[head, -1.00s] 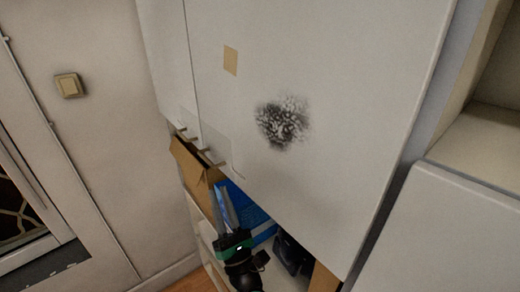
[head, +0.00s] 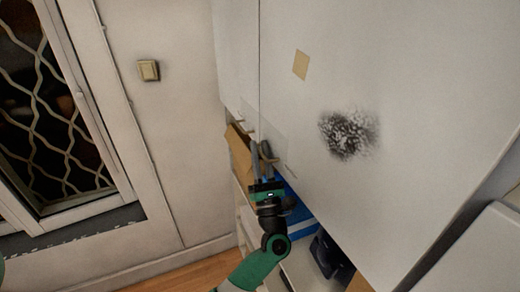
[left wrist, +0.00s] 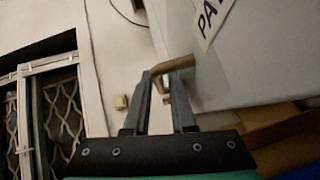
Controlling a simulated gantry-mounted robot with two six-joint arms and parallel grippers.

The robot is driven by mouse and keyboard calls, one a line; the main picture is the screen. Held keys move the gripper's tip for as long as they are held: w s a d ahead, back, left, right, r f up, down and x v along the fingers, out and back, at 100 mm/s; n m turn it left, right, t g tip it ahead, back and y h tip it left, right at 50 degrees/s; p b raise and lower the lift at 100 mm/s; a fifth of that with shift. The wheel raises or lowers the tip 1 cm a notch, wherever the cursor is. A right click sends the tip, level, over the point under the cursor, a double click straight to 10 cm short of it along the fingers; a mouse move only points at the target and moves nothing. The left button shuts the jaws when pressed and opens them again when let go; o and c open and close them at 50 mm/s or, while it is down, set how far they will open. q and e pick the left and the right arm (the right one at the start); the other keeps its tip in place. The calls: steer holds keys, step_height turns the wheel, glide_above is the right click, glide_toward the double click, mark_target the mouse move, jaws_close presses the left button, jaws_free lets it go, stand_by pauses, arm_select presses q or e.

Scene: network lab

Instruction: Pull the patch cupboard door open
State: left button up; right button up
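The white cupboard door (head: 400,60) hangs closed above an open shelf, with a dark speckled stain and a tan square on it. In the left wrist view, the white cupboard front (left wrist: 240,60) carries a label (left wrist: 208,18) reading "PA", the rest cut off. A brass handle (left wrist: 182,64) sticks out at its lower corner. My left gripper (head: 262,148) is at the lower edge of the cupboard front. Its fingers are apart, and the handle's bent end shows between the fingertips (left wrist: 160,78); whether they touch it I cannot tell. My right gripper is in neither view.
A cardboard box (head: 238,150) and a blue box (head: 297,203) stand on the shelf below the door. A barred window (head: 50,120) and a wall switch (head: 148,70) are at left. Wooden floor (head: 175,277) shows below.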

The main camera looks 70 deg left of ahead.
arm_select(q)
jaws_close()
stand_by(1.4)
